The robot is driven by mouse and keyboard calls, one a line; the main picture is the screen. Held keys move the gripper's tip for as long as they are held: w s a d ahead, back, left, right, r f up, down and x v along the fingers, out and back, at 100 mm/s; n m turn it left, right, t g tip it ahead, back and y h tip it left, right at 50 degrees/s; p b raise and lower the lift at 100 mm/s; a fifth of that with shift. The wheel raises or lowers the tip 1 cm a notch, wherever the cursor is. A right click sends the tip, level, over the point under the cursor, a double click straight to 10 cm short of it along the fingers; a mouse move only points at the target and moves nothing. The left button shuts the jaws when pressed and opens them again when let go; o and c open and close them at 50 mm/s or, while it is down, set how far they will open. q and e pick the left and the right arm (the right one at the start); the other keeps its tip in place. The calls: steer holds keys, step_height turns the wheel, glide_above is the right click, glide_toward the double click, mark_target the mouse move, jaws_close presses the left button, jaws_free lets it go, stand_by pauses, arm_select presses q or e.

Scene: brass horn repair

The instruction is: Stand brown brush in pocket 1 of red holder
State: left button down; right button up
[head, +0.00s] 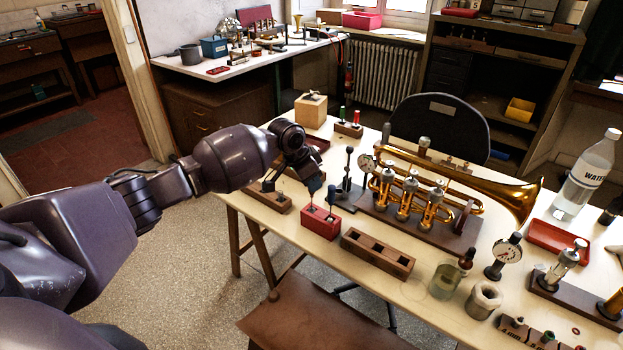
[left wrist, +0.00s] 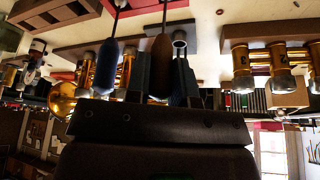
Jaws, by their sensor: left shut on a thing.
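The red holder (head: 320,223) stands on the pale workbench, below my left gripper (head: 311,182). The gripper is shut on the brown brush (left wrist: 160,66), whose handle shows in the left wrist view with its thin shaft running toward the red holder (left wrist: 147,5). A blue-handled brush (head: 331,194) stands upright in the holder, close to the gripper; its handle also shows in the left wrist view (left wrist: 107,66). The brown brush's shaft is over the holder's left part in the head view; I cannot tell whether its tip is inside a pocket. My right gripper is out of view.
A dark wooden block with square pockets (head: 377,255) lies right of the holder. A dark stand with a lever (head: 347,187) and the brass trumpet (head: 430,190) stand behind and right. A glass jar (head: 444,281) is near the front edge.

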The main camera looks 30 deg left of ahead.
arm_select(q)
steer(key=shift+f, duration=0.1)
steer(key=c, duration=0.9)
jaws_free()
steer(key=shift+c, duration=0.2)
steer(key=shift+o, duration=0.2)
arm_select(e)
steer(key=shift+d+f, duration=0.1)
arm_select(q)
steer(key=p+v, duration=0.1)
steer(key=v, duration=0.9)
steer(key=shift+r+p, duration=0.3)
steer(key=shift+p, duration=0.1)
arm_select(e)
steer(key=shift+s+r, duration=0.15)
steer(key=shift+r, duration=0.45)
arm_select(q)
steer(key=shift+s, duration=0.1)
